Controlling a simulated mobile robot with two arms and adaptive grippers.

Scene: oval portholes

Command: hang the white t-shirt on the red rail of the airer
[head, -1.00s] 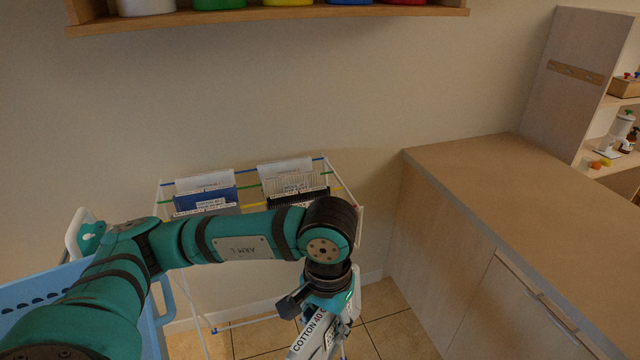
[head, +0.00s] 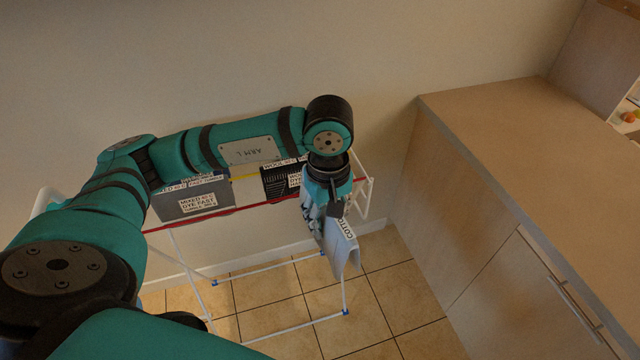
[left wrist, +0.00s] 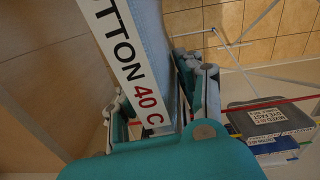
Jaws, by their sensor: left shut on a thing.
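My left gripper (head: 326,212) is shut on the white t-shirt (head: 345,250), which hangs folded below the fingers with its "COTTON 40 C" label showing. The t-shirt (left wrist: 151,45) also fills the middle of the left wrist view between the fingers. The red rail (head: 250,204) is the front rail of the white airer (head: 172,250). In the head view the gripper and shirt are at the right end of this rail, and hide part of it. I cannot tell whether the shirt touches it. The red rail (left wrist: 285,101) shows to the right of the fingers in the left wrist view. My right gripper is not in view.
A grey cloth (head: 190,203) labelled "MIXED 40 C DYE FAST" and a black cloth (head: 278,182) labelled "WOOL" hang on the airer behind the red rail. A wooden counter (head: 520,150) stands to the right. Tiled floor is open in front.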

